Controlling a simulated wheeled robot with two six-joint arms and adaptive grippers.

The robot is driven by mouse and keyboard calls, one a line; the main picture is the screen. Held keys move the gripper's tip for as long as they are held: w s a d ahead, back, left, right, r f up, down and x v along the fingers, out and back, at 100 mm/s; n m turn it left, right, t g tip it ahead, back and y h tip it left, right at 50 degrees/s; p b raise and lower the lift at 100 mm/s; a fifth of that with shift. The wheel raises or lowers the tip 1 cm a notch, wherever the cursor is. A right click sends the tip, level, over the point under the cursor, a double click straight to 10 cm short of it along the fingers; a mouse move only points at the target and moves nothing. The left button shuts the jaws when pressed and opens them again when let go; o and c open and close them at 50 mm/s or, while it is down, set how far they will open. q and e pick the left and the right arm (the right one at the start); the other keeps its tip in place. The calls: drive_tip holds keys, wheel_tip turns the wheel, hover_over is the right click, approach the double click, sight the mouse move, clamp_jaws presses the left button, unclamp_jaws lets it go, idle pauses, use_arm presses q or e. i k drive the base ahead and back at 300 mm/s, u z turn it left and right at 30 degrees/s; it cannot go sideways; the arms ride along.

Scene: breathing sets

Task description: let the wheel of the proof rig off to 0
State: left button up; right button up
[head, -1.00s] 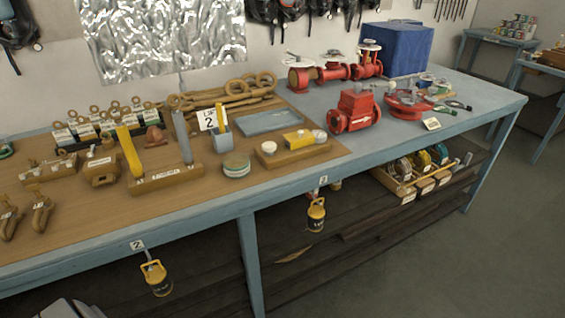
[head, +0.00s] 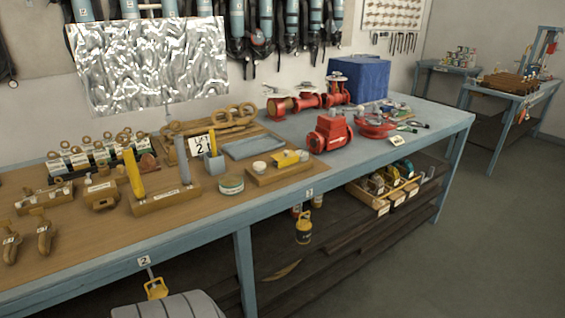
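No part that I can name with certainty as the wheel of the proof rig shows. A tall blue and red frame (head: 543,52) stands on the far right table; it is too small to make out a wheel or a reading on it. Red valves with handwheels (head: 335,82) stand at the back of the near bench, and a red valve body (head: 330,132) stands in front of them. Neither of my grippers is in view.
The long blue bench (head: 450,122) fills the left and middle, with shackles, lifting gear and a blue box (head: 358,80) on it. Open crates (head: 385,195) sit on its lower shelf. Grey floor (head: 500,220) at the right is clear up to the far table (head: 525,90).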

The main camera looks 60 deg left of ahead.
sight(260, 167)
drive_tip(key=u, duration=0.1)
drive_tip(key=i, duration=1)
drive_tip(key=u, duration=1.05)
drive_tip(key=i, duration=0.65)
drive_tip(key=u, duration=0.7)
